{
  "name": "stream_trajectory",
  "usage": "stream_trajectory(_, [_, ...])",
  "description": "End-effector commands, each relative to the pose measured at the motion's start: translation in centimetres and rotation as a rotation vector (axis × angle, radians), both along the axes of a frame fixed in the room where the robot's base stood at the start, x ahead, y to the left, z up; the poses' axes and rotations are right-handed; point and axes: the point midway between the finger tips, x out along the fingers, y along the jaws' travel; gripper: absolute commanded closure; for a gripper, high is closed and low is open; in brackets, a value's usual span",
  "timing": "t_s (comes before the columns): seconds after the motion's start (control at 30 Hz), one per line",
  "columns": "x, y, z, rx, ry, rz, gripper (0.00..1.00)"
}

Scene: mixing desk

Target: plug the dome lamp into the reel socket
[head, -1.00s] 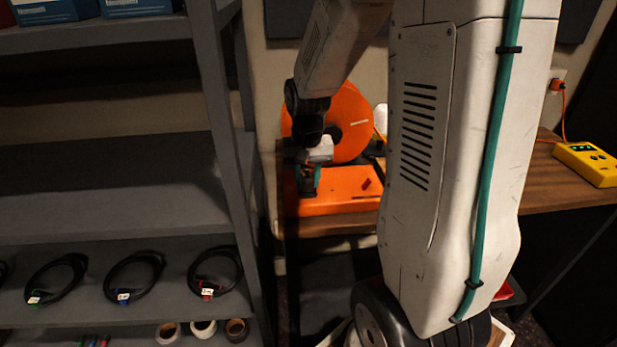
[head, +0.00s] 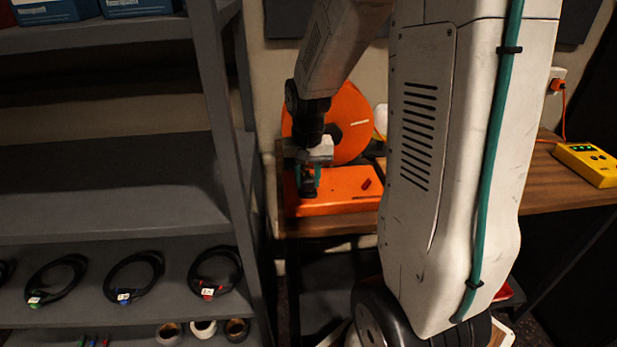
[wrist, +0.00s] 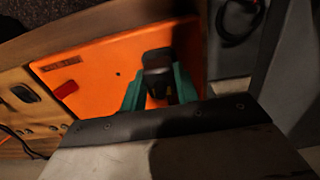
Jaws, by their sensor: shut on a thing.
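My gripper (head: 308,182) is over the left part of the reel's orange base (head: 345,198). In the wrist view its teal fingers (wrist: 158,92) are shut on a black plug (wrist: 157,68). The plug is in front of the orange base (wrist: 88,70); whether it touches the base or sits in a socket I cannot tell. The reel socket is not visible. The round orange reel (head: 350,105) stands behind the base. A white rounded thing (head: 380,118), perhaps the dome lamp, is mostly hidden behind my arm.
A grey shelf (head: 110,185) with coiled black cables (head: 135,277) stands close on the left. A yellow box (head: 587,164) lies on the wooden desk (head: 535,185) at the right. A red switch (wrist: 66,89) is on the orange base. A dark object (wrist: 25,93) lies on the wood.

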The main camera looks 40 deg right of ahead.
Motion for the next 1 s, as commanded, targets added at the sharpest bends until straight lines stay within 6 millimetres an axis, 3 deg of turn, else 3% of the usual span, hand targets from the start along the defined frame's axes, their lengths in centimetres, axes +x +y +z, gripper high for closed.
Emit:
stream_trajectory(0.77, [0.0, 0.0, -1.2, 0.001, 0.001, 0.0, 1.0])
stream_trajectory(0.8, [0.0, 0.0, -1.3, 0.001, 0.001, 0.0, 0.64])
stream_trajectory(0.87, [0.0, 0.0, -1.2, 0.001, 0.001, 0.0, 0.47])
stream_trajectory(1.0, [0.0, 0.0, -1.2, 0.0, 0.0, 0.0, 0.44])
